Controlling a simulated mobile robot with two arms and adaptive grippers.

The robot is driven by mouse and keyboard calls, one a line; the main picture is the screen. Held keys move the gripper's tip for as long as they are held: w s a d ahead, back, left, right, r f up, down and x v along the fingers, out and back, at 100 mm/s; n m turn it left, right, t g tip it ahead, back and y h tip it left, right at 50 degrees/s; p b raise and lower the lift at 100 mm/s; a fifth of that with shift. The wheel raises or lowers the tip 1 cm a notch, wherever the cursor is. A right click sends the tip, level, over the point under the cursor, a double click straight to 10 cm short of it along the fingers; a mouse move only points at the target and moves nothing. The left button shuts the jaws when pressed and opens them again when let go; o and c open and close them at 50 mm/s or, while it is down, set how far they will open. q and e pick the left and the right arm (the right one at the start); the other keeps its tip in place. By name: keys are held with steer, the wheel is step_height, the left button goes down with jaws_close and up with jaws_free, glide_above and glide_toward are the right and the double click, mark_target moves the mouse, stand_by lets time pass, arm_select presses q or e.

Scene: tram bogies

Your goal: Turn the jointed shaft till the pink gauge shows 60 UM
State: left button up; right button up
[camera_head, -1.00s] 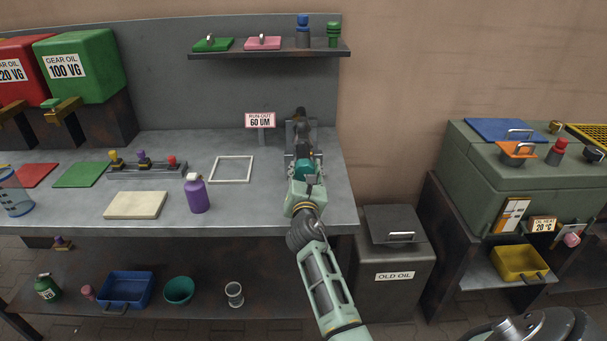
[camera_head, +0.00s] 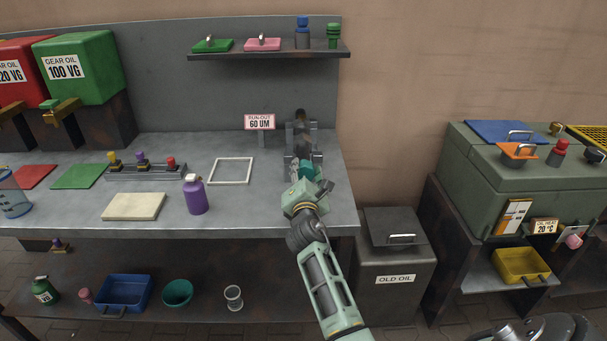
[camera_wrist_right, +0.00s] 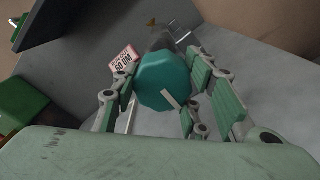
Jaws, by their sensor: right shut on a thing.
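The jointed shaft (camera_head: 301,141) stands in a grey stand at the right end of the workbench. Its near end is a teal knob (camera_head: 306,169), which also shows large in the right wrist view (camera_wrist_right: 163,82) with a pale mark on its face. My right gripper (camera_head: 314,180) is shut on the teal knob, a finger on each side of it. The pink gauge (camera_head: 259,122) behind the bench, left of the shaft, reads RUN-OUT 60 UM. The gauge also shows tilted in the right wrist view (camera_wrist_right: 124,61). My left gripper is not in view.
A shelf (camera_head: 270,54) hangs above. The OLD OIL bin (camera_head: 394,285) stands right of the bench.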

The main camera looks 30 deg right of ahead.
steer(key=shift+r, duration=0.15)
steer(key=o, duration=1.1)
steer(key=shift+o, duration=0.2)
steer(key=v, duration=1.2)
